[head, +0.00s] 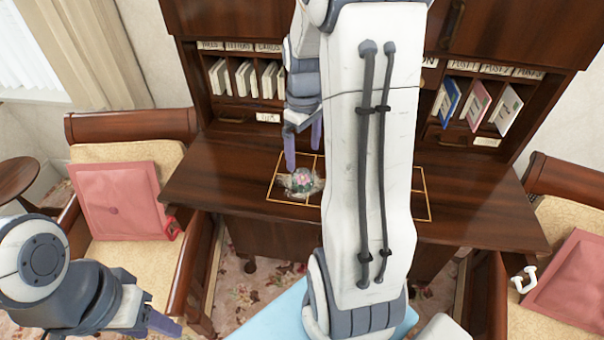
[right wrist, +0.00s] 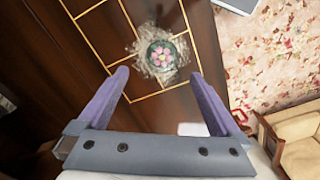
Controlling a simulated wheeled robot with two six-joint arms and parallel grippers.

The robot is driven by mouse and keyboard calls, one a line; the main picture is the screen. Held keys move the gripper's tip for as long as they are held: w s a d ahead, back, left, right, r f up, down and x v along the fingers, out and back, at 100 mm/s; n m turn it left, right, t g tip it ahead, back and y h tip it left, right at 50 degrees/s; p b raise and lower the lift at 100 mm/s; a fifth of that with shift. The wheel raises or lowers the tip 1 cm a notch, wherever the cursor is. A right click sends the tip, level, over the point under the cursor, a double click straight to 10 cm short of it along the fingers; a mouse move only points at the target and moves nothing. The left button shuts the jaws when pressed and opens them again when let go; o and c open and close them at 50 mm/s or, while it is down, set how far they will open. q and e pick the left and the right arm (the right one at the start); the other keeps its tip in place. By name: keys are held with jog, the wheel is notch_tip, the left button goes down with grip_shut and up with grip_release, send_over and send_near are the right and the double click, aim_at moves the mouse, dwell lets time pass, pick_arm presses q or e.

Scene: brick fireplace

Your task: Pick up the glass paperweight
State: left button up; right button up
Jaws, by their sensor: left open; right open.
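The glass paperweight (head: 303,180), clear with a pink flower inside, sits on the dark wooden desk (head: 225,180) within a gold-lined grid. My right gripper (head: 303,160) is open above the desk, close to the paperweight in the head view. In the right wrist view the paperweight (right wrist: 160,56) lies beyond the open fingers of my right gripper (right wrist: 162,85), between their lines and apart from them. My left gripper (head: 165,322) is open at the lower left, away from the desk. My right arm hides part of the desk and grid.
Shelf slots with envelopes (head: 245,80) and cards (head: 477,103) rise behind the desk. A chair with a pink cushion (head: 115,200) stands at the left, another cushioned chair (head: 575,280) at the right. The desk's left part is clear.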

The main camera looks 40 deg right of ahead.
aim_at(303, 172)
notch_tip(303, 172, down, 3)
jog(key=shift+f, duration=0.1)
jog(key=f+p, duration=0.1)
jog(key=f, duration=0.1)
jog(key=f+p, duration=0.1)
jog(key=f, duration=0.1)
jog(key=shift+s+a, duration=0.1)
jog(key=shift+a, duration=0.1)
jog(key=shift+f, duration=0.65)
grip_shut()
jog(key=shift+r, duration=0.1)
